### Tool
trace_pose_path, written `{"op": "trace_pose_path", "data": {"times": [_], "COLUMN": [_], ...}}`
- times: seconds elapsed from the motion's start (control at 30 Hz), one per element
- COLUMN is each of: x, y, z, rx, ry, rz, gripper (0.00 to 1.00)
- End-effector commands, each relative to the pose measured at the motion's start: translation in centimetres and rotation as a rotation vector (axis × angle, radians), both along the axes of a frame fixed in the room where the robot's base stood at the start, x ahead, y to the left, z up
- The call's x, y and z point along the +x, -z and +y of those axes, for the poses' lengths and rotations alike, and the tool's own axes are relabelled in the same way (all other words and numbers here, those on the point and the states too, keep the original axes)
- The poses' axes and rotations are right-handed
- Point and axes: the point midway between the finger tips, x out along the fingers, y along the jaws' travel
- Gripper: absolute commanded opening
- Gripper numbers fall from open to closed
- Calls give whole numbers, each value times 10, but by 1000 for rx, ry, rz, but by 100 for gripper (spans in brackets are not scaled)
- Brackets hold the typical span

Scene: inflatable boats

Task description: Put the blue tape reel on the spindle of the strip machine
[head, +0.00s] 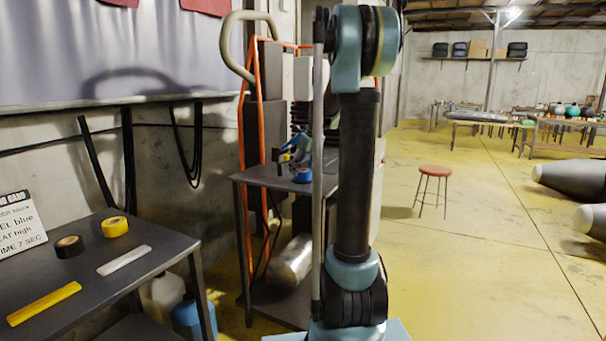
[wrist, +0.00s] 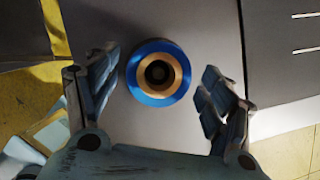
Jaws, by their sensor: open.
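The blue tape reel (wrist: 158,73) lies flat on a grey surface in the wrist view, with a tan inner ring and a dark centre hole. In the head view a small blue reel (head: 302,175) lies on the dark stand's top (head: 262,178). My gripper (wrist: 160,88) is open, with a finger on each side of the reel and apart from it. In the head view my arm hides part of the stand. A blue and dark device (head: 294,150) stands behind the reel there; I cannot make out a spindle.
A table (head: 95,262) at the left holds a yellow roll (head: 115,227), a black roll (head: 69,246), a yellow bar (head: 44,303), a pale bar (head: 124,260) and a sign (head: 19,226). A red stool (head: 434,172) stands on open floor at the right.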

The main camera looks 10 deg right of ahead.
Motion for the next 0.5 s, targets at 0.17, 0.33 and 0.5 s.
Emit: {"op": "trace_pose_path", "data": {"times": [0.17,0.33,0.5], "x": [-12,-22,-29], "y": [-32,-62,-83], "z": [-8,-14,-19], "rx": [0,1,0], "ry": [1,2,1], "rz": [0,0,0], "gripper": [75,75,75]}}
